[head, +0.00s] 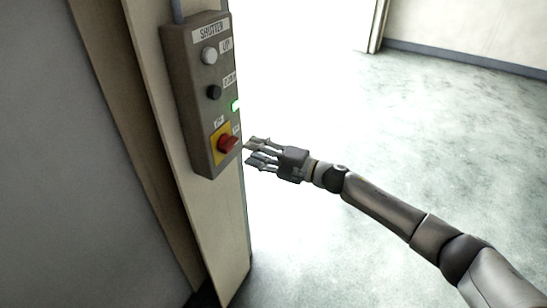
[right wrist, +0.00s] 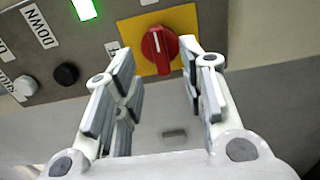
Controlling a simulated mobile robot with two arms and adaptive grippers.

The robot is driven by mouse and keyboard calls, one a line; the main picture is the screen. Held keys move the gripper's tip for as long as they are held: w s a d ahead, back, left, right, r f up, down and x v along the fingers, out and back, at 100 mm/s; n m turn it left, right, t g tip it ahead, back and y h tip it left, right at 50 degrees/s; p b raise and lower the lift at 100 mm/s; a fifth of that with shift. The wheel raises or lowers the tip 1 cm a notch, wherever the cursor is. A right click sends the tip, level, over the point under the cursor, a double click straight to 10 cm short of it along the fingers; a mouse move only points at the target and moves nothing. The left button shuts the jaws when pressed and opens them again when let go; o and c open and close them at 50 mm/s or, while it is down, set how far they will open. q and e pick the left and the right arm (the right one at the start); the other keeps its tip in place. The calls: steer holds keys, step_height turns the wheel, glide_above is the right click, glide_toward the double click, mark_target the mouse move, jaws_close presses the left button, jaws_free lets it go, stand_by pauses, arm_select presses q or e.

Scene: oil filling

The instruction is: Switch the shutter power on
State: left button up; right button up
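The grey shutter control box (head: 188,95) is fixed to the wall post. Low on its front is a red rotary switch (head: 228,144) on a yellow plate (head: 217,136). A small green light (head: 235,105) above it is lit. My right gripper (head: 251,152) is just to the right of the red switch, fingers pointing at it. In the right wrist view, the fingers are open and apart, with the red knob (right wrist: 159,47) showing between and beyond their tips. Whether they touch it, I cannot tell. The knob's white mark runs nearly upright there. My left gripper is not in view.
A white UP button (head: 209,55) and a dark DOWN button (head: 214,92) sit above the switch. The box is on a narrow pale post (head: 222,235). A bright doorway opens behind my gripper, with bare floor (head: 440,120) to the right.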

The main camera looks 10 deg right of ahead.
steer(key=v, duration=0.6)
steer(key=shift+s, duration=0.1)
